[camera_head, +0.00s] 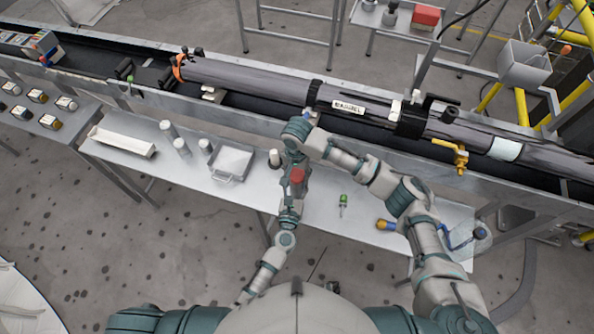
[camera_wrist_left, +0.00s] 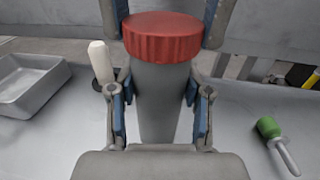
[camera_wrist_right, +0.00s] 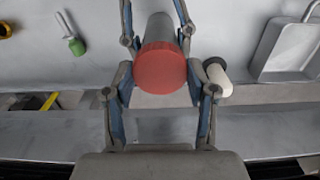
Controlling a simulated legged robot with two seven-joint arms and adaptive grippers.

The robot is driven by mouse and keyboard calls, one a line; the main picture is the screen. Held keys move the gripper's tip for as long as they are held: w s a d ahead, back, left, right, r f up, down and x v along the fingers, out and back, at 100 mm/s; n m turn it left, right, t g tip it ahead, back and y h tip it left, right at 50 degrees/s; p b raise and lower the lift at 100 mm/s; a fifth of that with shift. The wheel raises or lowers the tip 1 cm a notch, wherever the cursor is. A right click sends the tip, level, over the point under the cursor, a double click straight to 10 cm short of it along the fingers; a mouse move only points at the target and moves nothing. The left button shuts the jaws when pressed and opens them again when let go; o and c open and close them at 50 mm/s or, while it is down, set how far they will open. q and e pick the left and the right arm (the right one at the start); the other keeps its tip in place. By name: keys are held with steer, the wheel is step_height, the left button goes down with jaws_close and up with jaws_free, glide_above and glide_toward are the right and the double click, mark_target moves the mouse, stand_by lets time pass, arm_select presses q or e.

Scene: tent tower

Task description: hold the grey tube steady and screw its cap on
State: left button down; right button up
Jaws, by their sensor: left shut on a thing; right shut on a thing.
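The grey tube (camera_wrist_left: 160,105) stands between the fingers of my left gripper (camera_wrist_left: 158,90), which is shut on it. The ribbed red cap (camera_wrist_left: 175,38) sits on the tube's end. My right gripper (camera_wrist_right: 160,78) is shut on the red cap, which also shows in the right wrist view (camera_wrist_right: 159,68). In the head view the red cap (camera_head: 297,175) shows between my two hands, above the workbench. The tube is mostly hidden there. I cannot tell how far the cap is screwed down.
The metal workbench (camera_head: 320,212) holds a grey tray (camera_head: 233,160), a white trough (camera_head: 122,141), several pale cylinders, a green-handled tool (camera_head: 343,201) and an orange-tipped tool (camera_head: 384,225). A conveyor behind carries a long dark tube assembly (camera_head: 250,80).

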steer(key=shift+f, duration=0.5)
steer(key=m, duration=0.3)
steer(key=shift+s+a+m, duration=0.1)
steer(key=shift+m, duration=0.2)
steer(key=m, duration=0.6)
steer(key=shift+a, duration=0.1)
steer(key=m, duration=0.6)
steer(key=shift+m, duration=0.3)
steer(key=m, duration=0.3)
steer(key=shift+w, duration=0.2)
steer(key=o, duration=0.8)
